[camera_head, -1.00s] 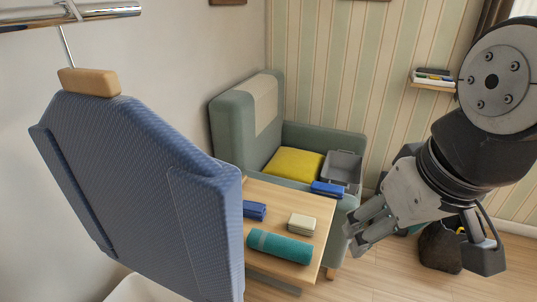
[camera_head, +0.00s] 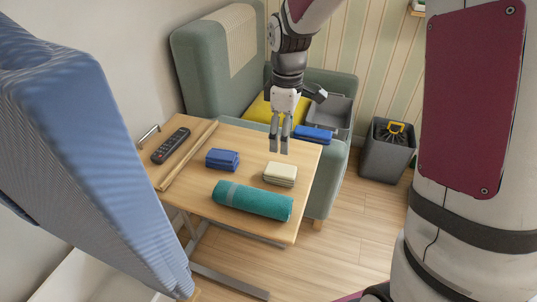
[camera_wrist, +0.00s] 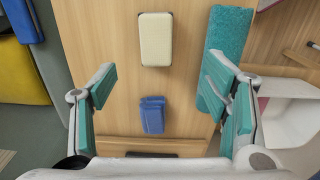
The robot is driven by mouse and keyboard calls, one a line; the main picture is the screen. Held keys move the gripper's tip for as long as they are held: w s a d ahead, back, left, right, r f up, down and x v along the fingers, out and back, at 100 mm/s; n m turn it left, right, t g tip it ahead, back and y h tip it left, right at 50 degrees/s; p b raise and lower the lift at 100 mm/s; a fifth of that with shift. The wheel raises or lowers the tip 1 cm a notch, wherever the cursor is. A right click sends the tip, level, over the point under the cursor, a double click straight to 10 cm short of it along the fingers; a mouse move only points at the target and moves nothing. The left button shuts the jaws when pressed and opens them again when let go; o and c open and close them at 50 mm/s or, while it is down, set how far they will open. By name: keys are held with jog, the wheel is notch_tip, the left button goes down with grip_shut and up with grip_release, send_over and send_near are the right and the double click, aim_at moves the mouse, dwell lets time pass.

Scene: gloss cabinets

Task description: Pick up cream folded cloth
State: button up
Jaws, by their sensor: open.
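In the wrist view the cream cloth (camera_wrist: 156,39) is a rounded rectangle beyond the fingertips, near the middle. My gripper (camera_head: 279,149) points down above the table, a little behind the cloth and apart from it. In the wrist view my gripper (camera_wrist: 160,85) has its two teal-padded fingers spread wide, with nothing between them held.
The rolled teal towel (camera_head: 252,200) lies in front of the cream cloth. A blue folded cloth (camera_head: 222,159) lies to its left, with a remote (camera_head: 171,145) further left. A green armchair (camera_head: 205,70) stands behind, holding a grey bin (camera_head: 335,112) and another blue cloth (camera_head: 313,135).

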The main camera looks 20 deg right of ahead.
jog(key=f, duration=0.1)
jog(key=b, duration=0.2)
send_over(281, 169)
jog(key=f, duration=0.7)
jog(key=shift+s+f, duration=0.2)
jog(key=shift+f, duration=0.2)
jog(key=shift+w+f+b, duration=0.15)
jog(key=shift+f+b, duration=0.05)
jog(key=shift+f, duration=1.25)
jog(key=shift+w+f+b, duration=0.1)
jog(key=shift+f+b, duration=0.05)
jog(key=shift+f, duration=1.3)
jog(key=c, duration=1.1)
